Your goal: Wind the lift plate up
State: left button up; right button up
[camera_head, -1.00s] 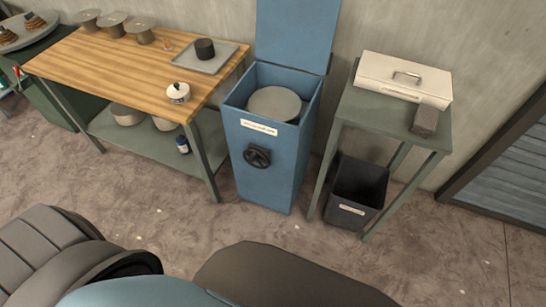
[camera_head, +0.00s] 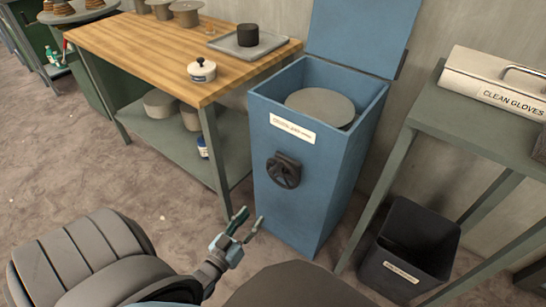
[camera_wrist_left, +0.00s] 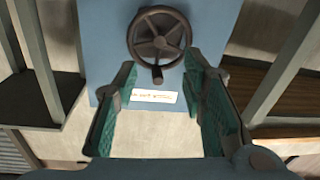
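The blue cabinet (camera_head: 322,208) stands with its lid raised, and the round grey lift plate (camera_head: 320,103) lies inside near the top. A dark handwheel (camera_head: 283,170) is on its front, below a white label (camera_head: 292,128). My left gripper (camera_head: 248,224) is in front of the cabinet, lower than the wheel and apart from it. In the left wrist view the open green-padded fingers (camera_wrist_left: 165,90) are empty, and the spoked handwheel (camera_wrist_left: 160,35) with its knob (camera_wrist_left: 157,75) shows beyond them. My right gripper is not in view.
A wooden-topped table (camera_head: 150,55) with a small lidded pot (camera_head: 201,70) and a tray (camera_head: 245,50) stands to the left. A green stand (camera_head: 470,120) with a glove box (camera_head: 500,85) and a black bin (camera_head: 410,245) are to the right. Floor before the cabinet is clear.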

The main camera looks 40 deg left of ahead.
aim_at(272, 175)
pick_arm(q)
jog(key=w+r+t+b, duration=0.1)
jog(key=w+r, duration=0.1)
jog(key=w, duration=0.2)
jog(key=w+a+r+t+b, duration=0.1)
jog(key=w+r+b, duration=0.1)
jog(key=w, duration=0.3)
jog(key=w+a+r+t+b, duration=0.1)
jog(key=w+r+t+b, duration=0.1)
jog(key=w+r, duration=0.1)
jog(key=shift+w+a+r+n+y, duration=0.1)
jog(key=shift+w+n+y, duration=0.1)
jog(key=shift+w, duration=0.25)
jog(key=shift+w+a+r+n+y, duration=0.1)
jog(key=shift+w+n, duration=0.1)
jog(key=shift+w, duration=0.2)
jog(key=shift+w+r, duration=0.2)
jog(key=shift+w, duration=0.3)
grip_shut()
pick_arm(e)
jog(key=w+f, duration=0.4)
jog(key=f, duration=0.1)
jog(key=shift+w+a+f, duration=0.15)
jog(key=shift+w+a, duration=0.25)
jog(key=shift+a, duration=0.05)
